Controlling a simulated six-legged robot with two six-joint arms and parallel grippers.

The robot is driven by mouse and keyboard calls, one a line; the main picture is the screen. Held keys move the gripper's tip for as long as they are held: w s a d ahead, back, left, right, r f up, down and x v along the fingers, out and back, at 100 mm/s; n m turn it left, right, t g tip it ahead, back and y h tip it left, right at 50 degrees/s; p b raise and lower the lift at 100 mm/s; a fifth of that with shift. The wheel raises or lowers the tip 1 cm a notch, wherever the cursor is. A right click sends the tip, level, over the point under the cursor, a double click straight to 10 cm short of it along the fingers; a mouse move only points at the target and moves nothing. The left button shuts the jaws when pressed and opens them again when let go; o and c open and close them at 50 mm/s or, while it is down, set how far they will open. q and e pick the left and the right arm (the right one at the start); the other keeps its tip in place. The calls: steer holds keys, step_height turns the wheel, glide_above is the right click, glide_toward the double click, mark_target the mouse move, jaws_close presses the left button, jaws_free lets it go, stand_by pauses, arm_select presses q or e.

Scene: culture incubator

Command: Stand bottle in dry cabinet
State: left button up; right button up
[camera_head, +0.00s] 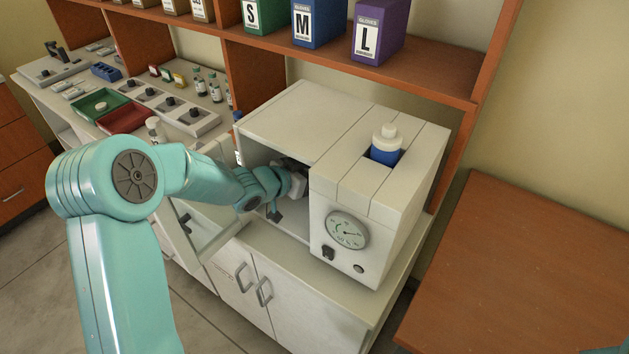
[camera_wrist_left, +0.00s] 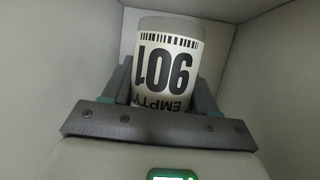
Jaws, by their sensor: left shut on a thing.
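The dry cabinet (camera_head: 290,115) is a white box with a round dial on its front, and its compartment is open. My left arm reaches through the opening, and the left gripper (camera_head: 297,180) is inside, partly hidden by the cabinet's front. In the left wrist view, the left gripper (camera_wrist_left: 165,100) is shut on a bottle (camera_wrist_left: 170,65) with a white label showing a barcode, large black digits and the word EMPTY. Pale cabinet walls surround it. Its base is hidden, so I cannot tell whether it touches the floor. My right gripper is not in view.
The cabinet's open door (camera_head: 205,235) stands left of the opening, close under my arm. A blue bottle with a white cap (camera_head: 387,145) sits in the cabinet's top. Green (camera_head: 97,104) and red (camera_head: 125,119) trays and several vials occupy the bench at left.

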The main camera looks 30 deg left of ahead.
arm_select(q)
step_height(320, 180, down, 3)
steer(key=shift+f, duration=0.15)
steer(key=shift+w+f, duration=0.15)
steer(key=shift+w, duration=0.1)
steer(key=shift+s, duration=0.1)
steer(key=shift+f, duration=0.15)
steer(key=o, duration=1.1)
